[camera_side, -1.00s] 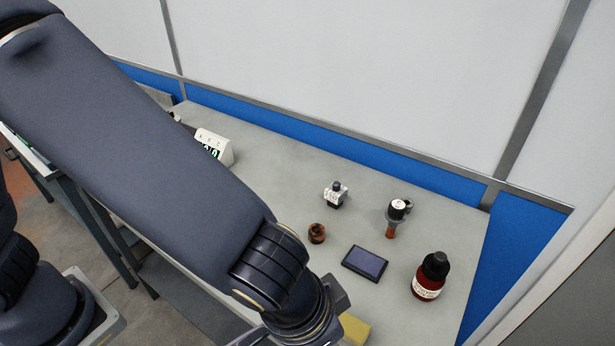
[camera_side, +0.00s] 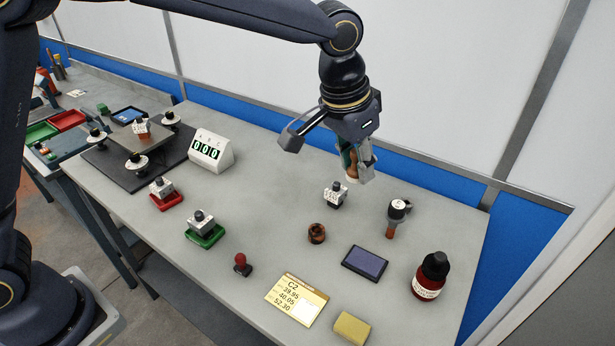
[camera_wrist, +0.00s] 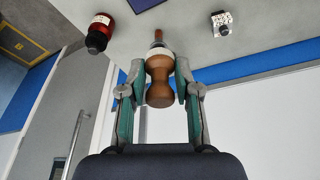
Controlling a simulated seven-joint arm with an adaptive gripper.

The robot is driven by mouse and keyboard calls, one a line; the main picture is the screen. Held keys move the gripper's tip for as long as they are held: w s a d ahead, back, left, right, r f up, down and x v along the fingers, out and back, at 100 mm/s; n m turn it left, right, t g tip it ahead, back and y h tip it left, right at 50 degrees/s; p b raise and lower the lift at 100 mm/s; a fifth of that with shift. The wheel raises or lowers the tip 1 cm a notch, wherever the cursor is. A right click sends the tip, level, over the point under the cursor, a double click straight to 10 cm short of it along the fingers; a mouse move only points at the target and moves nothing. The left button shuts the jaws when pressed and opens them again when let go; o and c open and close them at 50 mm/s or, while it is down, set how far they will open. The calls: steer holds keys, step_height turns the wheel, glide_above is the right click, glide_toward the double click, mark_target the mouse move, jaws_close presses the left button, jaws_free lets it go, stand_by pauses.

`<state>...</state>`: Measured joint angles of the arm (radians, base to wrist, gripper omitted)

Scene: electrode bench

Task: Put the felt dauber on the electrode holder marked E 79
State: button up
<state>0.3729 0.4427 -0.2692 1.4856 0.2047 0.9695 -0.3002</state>
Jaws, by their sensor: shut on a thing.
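My gripper (camera_side: 328,158) is raised above the back of the bench, its fingers around a brown waisted wooden handle (camera_wrist: 159,82). This looks like the felt dauber; its pale lower end (camera_side: 356,179) shows in the side view, pointing down and clear of the bench. Small labelled electrode holders stand below: a whitish one (camera_side: 335,195) on the bare bench, one (camera_side: 161,188) on a red base and one (camera_side: 202,222) on a green base. Their markings are too small to read, so I cannot tell which is E 79. The whitish one also shows in the wrist view (camera_wrist: 222,24).
A yellow card (camera_side: 296,300), a yellow block (camera_side: 352,328) and a red-knobbed piece (camera_side: 242,264) lie in front.

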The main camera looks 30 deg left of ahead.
steer(key=w+d+f, duration=0.4)
steer(key=w, duration=0.4)
glide_above(401, 203)
steer(key=s, duration=0.1)
steer(key=f, duration=0.5)
steer(key=shift+a+f, duration=0.15)
steer(key=shift+a, duration=0.1)
steer(key=shift+w+d+f, duration=0.1)
steer(key=shift+w+f, duration=0.05)
steer(key=shift+f, duration=1.6)
steer(key=shift+f, duration=0.2)
steer(key=o, duration=1)
steer(key=shift+o, duration=0.2)
